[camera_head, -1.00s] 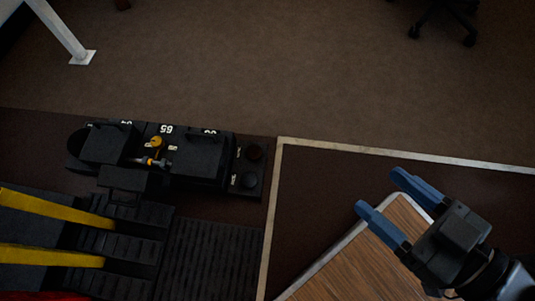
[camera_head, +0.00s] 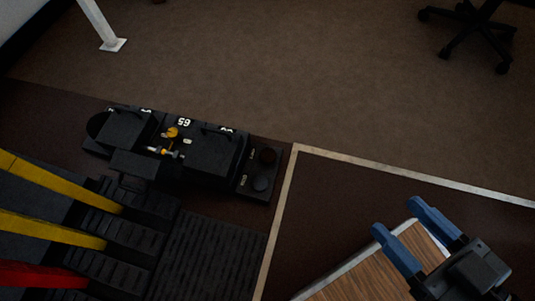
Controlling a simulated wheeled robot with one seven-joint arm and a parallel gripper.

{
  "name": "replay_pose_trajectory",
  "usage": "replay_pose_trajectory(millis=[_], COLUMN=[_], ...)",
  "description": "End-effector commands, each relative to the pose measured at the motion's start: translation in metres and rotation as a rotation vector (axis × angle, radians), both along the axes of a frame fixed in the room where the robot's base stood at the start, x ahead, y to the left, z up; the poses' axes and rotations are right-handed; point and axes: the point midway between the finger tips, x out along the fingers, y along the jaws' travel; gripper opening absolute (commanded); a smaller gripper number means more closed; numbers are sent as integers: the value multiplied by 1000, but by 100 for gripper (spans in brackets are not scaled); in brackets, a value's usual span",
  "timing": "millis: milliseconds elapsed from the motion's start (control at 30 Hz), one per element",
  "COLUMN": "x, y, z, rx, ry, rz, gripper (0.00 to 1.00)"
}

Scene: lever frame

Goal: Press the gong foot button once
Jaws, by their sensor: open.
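Two round buttons sit on the right end plate of the black lever frame unit (camera_head: 212,152). The far one (camera_head: 268,155) is dark brownish and the near one (camera_head: 260,184) is black. Small labels beside them are too small to read, so I cannot tell which is the gong button. My gripper (camera_head: 394,215) is open and empty, its two blue fingers pointing up-left. It is to the right of the buttons and lower in the picture, well apart from them, above a wood-topped surface.
Yellow levers (camera_head: 60,180) and a red lever (camera_head: 40,275) rise at the left. A wood-topped surface with a pale edge (camera_head: 385,272) lies under my gripper. A pale floor strip (camera_head: 420,179) borders the dark floor. An office chair (camera_head: 470,30) stands at the far right.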

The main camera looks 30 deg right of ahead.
Motion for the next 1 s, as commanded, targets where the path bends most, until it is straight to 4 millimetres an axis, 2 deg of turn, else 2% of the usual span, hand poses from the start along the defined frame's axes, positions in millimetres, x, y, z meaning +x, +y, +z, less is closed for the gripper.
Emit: replay_pose_trajectory(millis=[67,633,1000], x=[0,0,0], y=[0,0,0], z=[0,0,0], rx=[0,0,0], ry=[0,0,0], rz=[0,0,0], gripper=[54,0,0])
